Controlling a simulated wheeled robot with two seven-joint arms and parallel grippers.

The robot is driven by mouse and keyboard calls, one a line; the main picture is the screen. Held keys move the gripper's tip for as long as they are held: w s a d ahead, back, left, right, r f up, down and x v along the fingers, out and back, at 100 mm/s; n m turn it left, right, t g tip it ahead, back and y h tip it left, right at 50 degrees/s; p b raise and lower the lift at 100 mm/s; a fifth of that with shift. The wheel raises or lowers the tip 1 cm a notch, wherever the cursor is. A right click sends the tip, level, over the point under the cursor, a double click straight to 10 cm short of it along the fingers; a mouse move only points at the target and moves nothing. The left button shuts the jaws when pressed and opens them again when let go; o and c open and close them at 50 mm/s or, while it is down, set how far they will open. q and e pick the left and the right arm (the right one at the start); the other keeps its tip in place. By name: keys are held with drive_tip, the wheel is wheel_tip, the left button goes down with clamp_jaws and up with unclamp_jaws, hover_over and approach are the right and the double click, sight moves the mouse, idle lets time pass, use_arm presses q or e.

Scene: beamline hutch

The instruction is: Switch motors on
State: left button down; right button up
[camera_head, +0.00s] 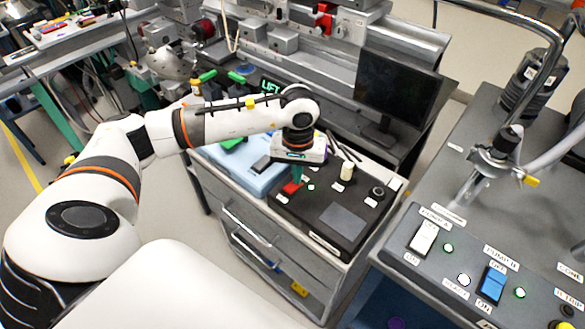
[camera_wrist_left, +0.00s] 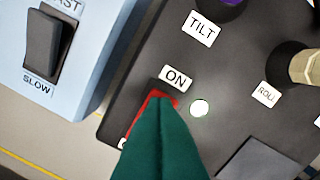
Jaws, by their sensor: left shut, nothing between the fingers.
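A black control panel (camera_head: 322,222) on a drawer cabinet carries a red rocker switch (camera_head: 291,188). In the left wrist view the red switch (camera_wrist_left: 150,107) shows beside an "ON" label (camera_wrist_left: 175,79); a label at its other end is mostly hidden. A round lamp (camera_wrist_left: 199,108) beside it looks white. My left gripper (camera_head: 297,173) is shut and empty, pointing down at the switch. Its green fingers (camera_wrist_left: 162,115) cover much of the switch in the left wrist view. I cannot tell whether the tips touch it. My right gripper is in neither view.
A pale blue box (camera_wrist_left: 75,75) with a black FAST/SLOW rocker (camera_wrist_left: 44,44) stands left of the panel. A knob marked TILT and a stick (camera_head: 347,171) marked ROLL rise nearby. A second panel (camera_head: 459,269) at right has white and blue rockers. A monitor (camera_head: 397,87) stands behind.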

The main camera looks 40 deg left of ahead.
use_arm(q)
wheel_tip(320, 180, up, 7)
drive_tip(key=p, duration=0.3)
idle(0.5)
drive_tip(key=shift+s+f, duration=0.1)
drive_tip(key=shift+s, duration=0.05)
idle(0.4)
